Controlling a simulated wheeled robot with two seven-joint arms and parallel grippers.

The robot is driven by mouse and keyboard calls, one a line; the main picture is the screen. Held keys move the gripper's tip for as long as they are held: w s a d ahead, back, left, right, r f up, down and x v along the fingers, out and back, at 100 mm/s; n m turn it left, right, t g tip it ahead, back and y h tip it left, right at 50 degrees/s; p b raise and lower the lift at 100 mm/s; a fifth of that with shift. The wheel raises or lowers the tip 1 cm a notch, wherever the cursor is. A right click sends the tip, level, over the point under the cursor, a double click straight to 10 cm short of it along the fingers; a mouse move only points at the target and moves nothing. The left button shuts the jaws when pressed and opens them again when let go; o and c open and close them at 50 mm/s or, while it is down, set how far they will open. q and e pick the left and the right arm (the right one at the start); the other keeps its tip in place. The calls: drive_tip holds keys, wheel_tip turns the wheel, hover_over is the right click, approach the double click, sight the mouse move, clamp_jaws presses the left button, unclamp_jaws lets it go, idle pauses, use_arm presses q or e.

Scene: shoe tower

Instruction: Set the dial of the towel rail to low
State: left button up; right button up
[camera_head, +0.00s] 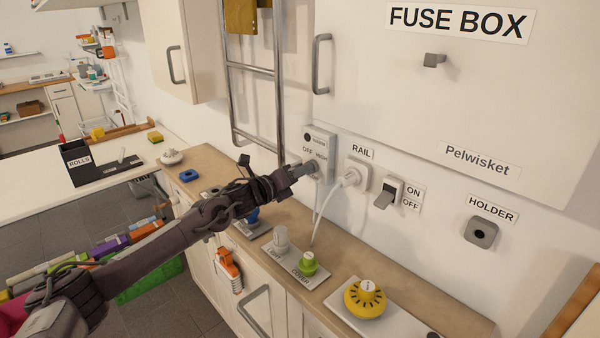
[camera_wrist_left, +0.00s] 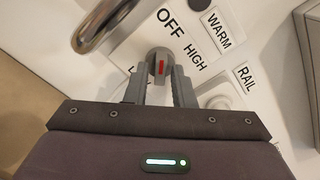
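The towel rail dial (camera_wrist_left: 160,68) is a grey knob with a red mark on a white panel. In the left wrist view the mark points up the picture, roughly towards the OFF label (camera_wrist_left: 170,22). HIGH (camera_wrist_left: 195,54) and WARM (camera_wrist_left: 215,30) labels also show; another label at the lower left is mostly hidden by my gripper. My left gripper (camera_wrist_left: 159,80) has one finger on each side of the knob, close against it. In the head view my left gripper (camera_head: 301,171) reaches the panel (camera_head: 318,139) and hides the dial. My right gripper is not seen.
A metal towel rail (camera_head: 277,110) rises behind my gripper. To the right are a white plug (camera_head: 352,178) with its cable, an ON/OFF switch (camera_head: 388,193) and a holder (camera_head: 481,232). Below, a wooden counter carries a green knob (camera_head: 308,264) and a yellow knob (camera_head: 366,299).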

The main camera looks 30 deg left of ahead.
use_arm(q)
clamp_jaws()
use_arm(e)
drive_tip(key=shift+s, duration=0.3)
use_arm(q)
drive_tip(key=shift+n, duration=0.3)
drive_tip(key=shift+f+n+p, duration=0.1)
drive_tip(key=shift+n+p, duration=3.95)
drive_tip(key=shift+n, duration=9.05)
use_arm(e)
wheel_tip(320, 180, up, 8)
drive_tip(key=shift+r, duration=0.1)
use_arm(q)
drive_tip(key=shift+f, duration=0.1)
drive_tip(key=shift+o, duration=1.4)
unclamp_jaws()
